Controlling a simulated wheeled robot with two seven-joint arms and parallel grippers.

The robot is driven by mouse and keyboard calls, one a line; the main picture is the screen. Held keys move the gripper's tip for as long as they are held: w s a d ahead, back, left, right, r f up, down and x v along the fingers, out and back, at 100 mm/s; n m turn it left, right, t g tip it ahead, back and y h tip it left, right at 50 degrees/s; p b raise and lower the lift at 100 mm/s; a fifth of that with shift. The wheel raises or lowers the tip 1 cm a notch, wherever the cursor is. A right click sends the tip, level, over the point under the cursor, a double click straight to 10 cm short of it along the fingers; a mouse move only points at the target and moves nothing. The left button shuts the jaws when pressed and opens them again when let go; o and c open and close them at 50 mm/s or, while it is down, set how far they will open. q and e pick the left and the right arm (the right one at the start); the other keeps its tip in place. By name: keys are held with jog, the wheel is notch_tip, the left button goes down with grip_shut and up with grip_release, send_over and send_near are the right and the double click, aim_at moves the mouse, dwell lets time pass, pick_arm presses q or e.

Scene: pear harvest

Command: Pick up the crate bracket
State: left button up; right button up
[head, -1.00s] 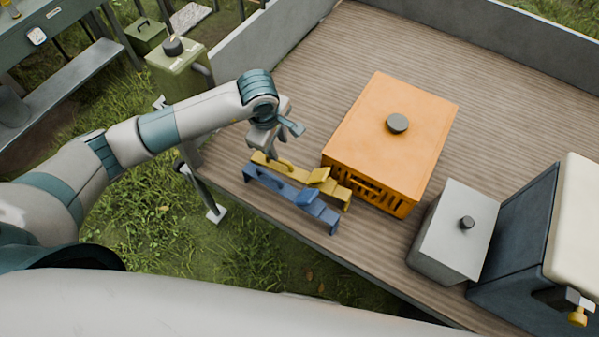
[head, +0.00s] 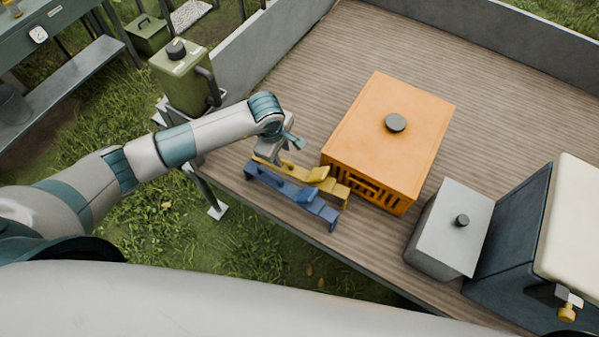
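Two long stepped brackets lie side by side near the front edge of the wooden deck. One is a yellow bracket (head: 318,175) and the other, in front of it, is a blue bracket (head: 290,192). I cannot tell from the picture which is called the crate bracket. My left gripper (head: 268,157) points down at the left end of the yellow bracket and covers part of it. Its fingertips are partly hidden, so I cannot tell whether they are open or touch the bracket. My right gripper is not in view.
An orange crate (head: 378,120) with a dark knob on its lid stands just right of the brackets. A grey box (head: 447,235) and a dark cooler (head: 508,235) stand further right. A green can (head: 188,85) stands left of the deck (head: 320,60), whose far part is clear.

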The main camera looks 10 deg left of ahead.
aim_at(284, 160)
pick_arm(q)
jog(key=shift+w+f+p, duration=0.2)
jog(key=shift+f+p, duration=0.15)
jog(key=shift+f, duration=0.3)
jog(key=shift+w+f+p, duration=0.15)
jog(key=shift+f+p, duration=0.2)
jog(key=shift+f, duration=0.25)
jog(key=shift+w+f, duration=0.15)
jog(key=shift+f, duration=0.6)
grip_shut()
